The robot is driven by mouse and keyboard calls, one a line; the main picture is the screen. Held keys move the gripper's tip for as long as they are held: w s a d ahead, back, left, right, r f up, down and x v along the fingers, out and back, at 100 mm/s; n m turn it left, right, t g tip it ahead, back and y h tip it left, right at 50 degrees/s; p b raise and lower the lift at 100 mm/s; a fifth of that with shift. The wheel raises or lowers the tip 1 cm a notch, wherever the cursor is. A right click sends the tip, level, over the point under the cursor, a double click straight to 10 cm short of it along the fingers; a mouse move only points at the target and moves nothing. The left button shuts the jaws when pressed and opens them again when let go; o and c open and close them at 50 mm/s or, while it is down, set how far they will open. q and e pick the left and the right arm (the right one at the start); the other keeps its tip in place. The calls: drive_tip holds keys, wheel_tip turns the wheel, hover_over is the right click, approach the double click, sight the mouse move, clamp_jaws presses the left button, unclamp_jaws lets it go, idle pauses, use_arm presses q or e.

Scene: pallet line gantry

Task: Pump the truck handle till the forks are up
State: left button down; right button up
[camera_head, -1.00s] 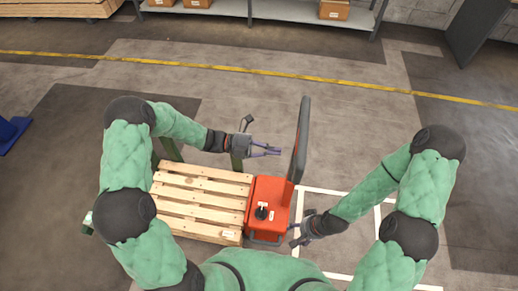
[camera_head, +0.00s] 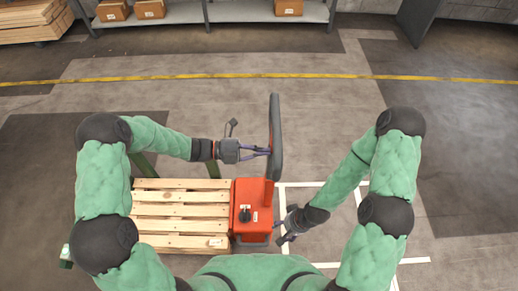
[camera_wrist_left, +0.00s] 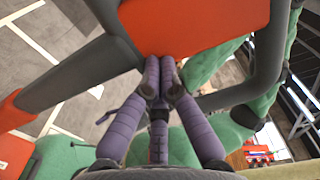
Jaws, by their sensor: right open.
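The truck has a red body (camera_head: 252,204) and an upright dark grey loop handle (camera_head: 276,135), which stands raised. In the left wrist view, the handle's grey frame (camera_wrist_left: 92,72) and red panel (camera_wrist_left: 185,22) are close. My left gripper (camera_head: 269,152) is at the left side of the handle. Its purple fingers (camera_wrist_left: 160,75) come close together at the grey bar; whether they are closed around it is hard to tell. My right gripper (camera_head: 283,233) is open and empty, low beside the truck body's right side. The forks are hidden under the wooden pallet (camera_head: 180,197).
The pallet lies left of the truck body. White floor lines (camera_head: 322,184) mark a bay to the right. A yellow line (camera_head: 200,77) crosses the floor behind. A shelf (camera_head: 235,12) with cardboard boxes and stacked timber (camera_head: 30,20) stand at the back. The floor between is clear.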

use_arm(q)
drive_tip(key=d+f+y+p, duration=0.3)
drive_tip(key=d+p, duration=0.1)
drive_tip(key=d, duration=1)
drive_tip(key=d+f+y+p, duration=0.3)
drive_tip(key=d+f+p, duration=0.1)
drive_tip(key=d, duration=1.1)
drive_tip(key=shift+d+y+p, duration=0.3)
drive_tip(key=shift+y+p, duration=0.1)
drive_tip(key=shift+p, duration=0.4)
drive_tip(key=shift+a, duration=0.1)
